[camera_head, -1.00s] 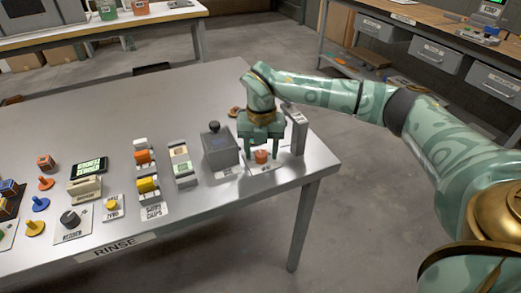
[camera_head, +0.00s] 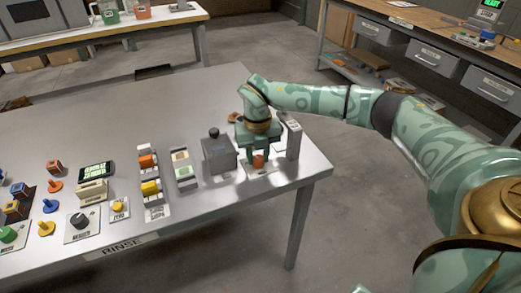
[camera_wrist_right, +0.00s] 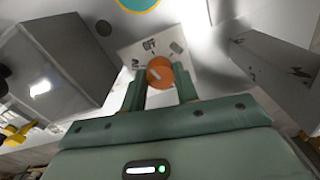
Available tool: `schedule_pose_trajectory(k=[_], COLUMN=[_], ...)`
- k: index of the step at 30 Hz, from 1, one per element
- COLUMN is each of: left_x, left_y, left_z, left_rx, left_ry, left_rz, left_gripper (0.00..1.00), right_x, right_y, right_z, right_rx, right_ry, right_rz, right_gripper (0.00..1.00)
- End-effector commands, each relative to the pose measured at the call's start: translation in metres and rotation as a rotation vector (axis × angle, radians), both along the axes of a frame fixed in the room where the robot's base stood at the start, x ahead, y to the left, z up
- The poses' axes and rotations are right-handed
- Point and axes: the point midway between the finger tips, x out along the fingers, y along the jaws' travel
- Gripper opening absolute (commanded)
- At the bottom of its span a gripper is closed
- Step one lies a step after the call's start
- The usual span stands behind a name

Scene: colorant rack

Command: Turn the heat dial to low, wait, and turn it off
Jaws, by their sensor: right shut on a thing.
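The heat dial is a small orange knob (camera_head: 258,161) on a pale label plate near the right end of the steel table. In the right wrist view the knob (camera_wrist_right: 160,72) sits between my two green fingertips, with a pale mark on its face. My right gripper (camera_head: 259,160) points down over the plate and is shut on the knob. The plate (camera_wrist_right: 140,52) carries dark lettering too small and tilted to read. My left gripper is not in view.
A grey box with a black knob (camera_head: 218,155) stands close left of my right gripper, and a grey upright post (camera_head: 293,140) close right. Several switches, dials and pegs line the table's left front. The table's back middle is clear.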

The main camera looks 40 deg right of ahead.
Motion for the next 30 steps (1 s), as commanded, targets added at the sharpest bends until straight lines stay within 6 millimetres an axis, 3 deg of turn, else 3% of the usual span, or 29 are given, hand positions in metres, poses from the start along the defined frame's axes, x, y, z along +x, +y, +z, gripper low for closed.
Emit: schedule_pose_trajectory(k=[1, 12, 30], left_x=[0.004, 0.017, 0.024], left_y=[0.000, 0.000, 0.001], left_z=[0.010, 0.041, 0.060], left_rx=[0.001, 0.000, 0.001], left_ry=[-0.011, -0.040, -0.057], left_rz=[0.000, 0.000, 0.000], left_gripper=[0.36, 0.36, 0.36], right_x=[-0.001, 0.000, 0.001], right_y=[0.000, 0.000, 0.001], right_z=[0.008, 0.005, 0.002], right_rx=[-0.001, -0.001, -0.001], right_ry=[-0.003, -0.003, -0.003], right_rz=[0.042, 0.390, 0.740], right_gripper=[0.08, 0.08, 0.07])
